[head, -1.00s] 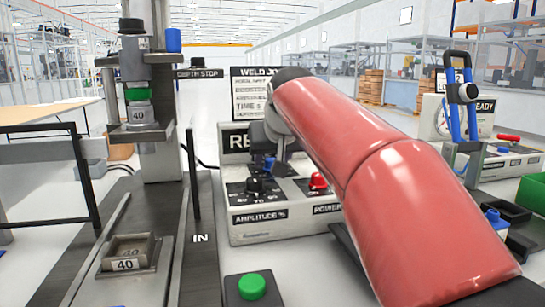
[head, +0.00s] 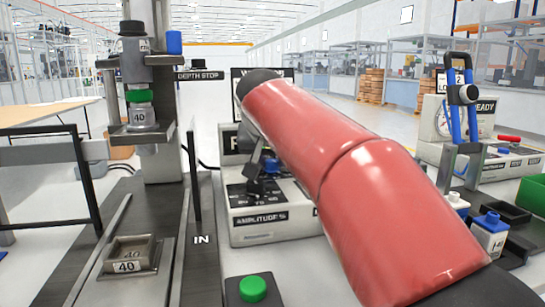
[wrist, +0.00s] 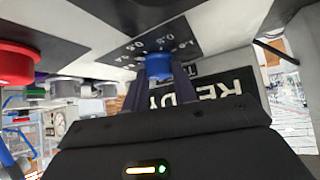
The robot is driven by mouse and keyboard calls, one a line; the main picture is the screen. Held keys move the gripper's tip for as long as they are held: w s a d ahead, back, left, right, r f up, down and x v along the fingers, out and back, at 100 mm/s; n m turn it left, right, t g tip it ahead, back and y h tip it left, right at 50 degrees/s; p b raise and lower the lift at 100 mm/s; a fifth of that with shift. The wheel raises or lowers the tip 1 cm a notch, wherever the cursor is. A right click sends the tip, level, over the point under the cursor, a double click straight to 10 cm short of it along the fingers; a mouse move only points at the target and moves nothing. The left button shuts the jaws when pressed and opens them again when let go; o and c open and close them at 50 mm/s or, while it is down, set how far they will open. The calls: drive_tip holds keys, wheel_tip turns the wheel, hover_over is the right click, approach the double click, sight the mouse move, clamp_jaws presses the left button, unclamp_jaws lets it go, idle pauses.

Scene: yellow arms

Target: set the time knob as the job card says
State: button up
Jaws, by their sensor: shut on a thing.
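The blue time knob (wrist: 158,66) sits on a dark dial plate (wrist: 140,45) with small printed numbers in the wrist view. My gripper (wrist: 159,84) has its two dark fingers on either side of the knob, shut on it. In the head view the blue knob (head: 271,165) shows beside my red arm on the welder's control box (head: 258,236). The knob's pointer and exact setting cannot be read. The job card (head: 238,78) stands behind, nearly all hidden by my arm, and its lines are not readable now.
A red knob (wrist: 15,62) shows left in the wrist view; my arm hides it in the head view. A green button (head: 252,289) stands in front. The press (head: 140,115) stands left. A gauge unit (head: 440,118) and a white bottle (head: 490,232) are right.

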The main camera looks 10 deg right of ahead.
drive_tip(key=shift+w+a+m+g+h, duration=0.1)
drive_tip(key=shift+m+g+h, duration=0.35)
drive_tip(key=shift+m+h, duration=0.45)
drive_tip(key=shift+a+m+g+h, duration=0.1)
drive_tip(key=shift+m+g+h, duration=0.4)
drive_tip(key=shift+m, duration=0.7)
drive_tip(key=o, duration=1)
drive_tip(key=shift+c, duration=0.2)
drive_tip(key=shift+v, duration=3.95)
drive_tip(key=shift+f, duration=0.1)
